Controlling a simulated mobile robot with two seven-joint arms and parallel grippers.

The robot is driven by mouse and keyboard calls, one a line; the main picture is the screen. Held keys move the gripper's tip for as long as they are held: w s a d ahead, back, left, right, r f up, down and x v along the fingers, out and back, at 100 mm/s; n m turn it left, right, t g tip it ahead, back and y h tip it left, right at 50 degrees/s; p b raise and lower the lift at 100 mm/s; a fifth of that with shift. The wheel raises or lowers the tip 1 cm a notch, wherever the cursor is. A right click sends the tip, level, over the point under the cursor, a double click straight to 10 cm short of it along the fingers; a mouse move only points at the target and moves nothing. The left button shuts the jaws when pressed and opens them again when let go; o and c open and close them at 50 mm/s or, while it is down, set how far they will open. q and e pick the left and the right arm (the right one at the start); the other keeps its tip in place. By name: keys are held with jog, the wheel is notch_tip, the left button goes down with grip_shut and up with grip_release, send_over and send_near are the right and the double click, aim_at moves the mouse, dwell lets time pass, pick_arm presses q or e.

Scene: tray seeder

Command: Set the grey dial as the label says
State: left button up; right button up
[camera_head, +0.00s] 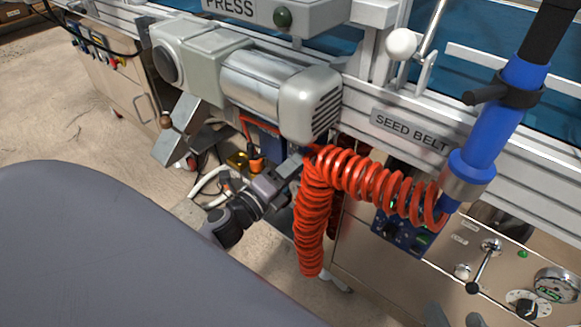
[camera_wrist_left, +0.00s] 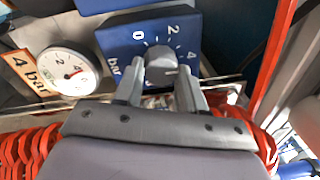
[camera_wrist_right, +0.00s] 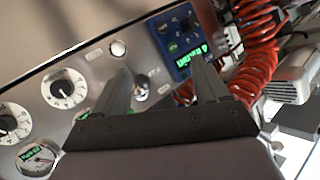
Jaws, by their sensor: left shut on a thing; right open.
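The grey dial (camera_wrist_left: 161,62) sits on a blue panel (camera_wrist_left: 118,42) marked 0, 2, 4 and "bar" in the left wrist view. My left gripper (camera_wrist_left: 158,80) is shut on it, one finger on each side. The dial's exact pointer setting is hard to read. A label (camera_wrist_left: 28,72) reading "4 bar" is at the left, beside a round white gauge (camera_wrist_left: 68,72). In the head view my left gripper (camera_head: 290,168) reaches under the motor, and the dial is hidden. My right gripper (camera_head: 455,316) is open and empty at the lower right; its fingers (camera_wrist_right: 163,80) show in its wrist view.
A red coiled hose (camera_head: 312,215) hangs just right of my left gripper. The grey motor (camera_head: 310,105) is above it. A control panel (camera_wrist_right: 100,75) with knobs, a toggle lever and a gauge (camera_wrist_right: 36,160) faces my right gripper. A blue display box (camera_head: 400,232) is beside it.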

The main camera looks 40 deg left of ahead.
dwell(0.5)
pick_arm(q)
jog(key=o, duration=0.8)
jog(key=shift+o, duration=1.3)
jog(key=s, duration=0.7)
jog(key=shift+a+f, duration=0.2)
jog(key=shift+a, duration=0.15)
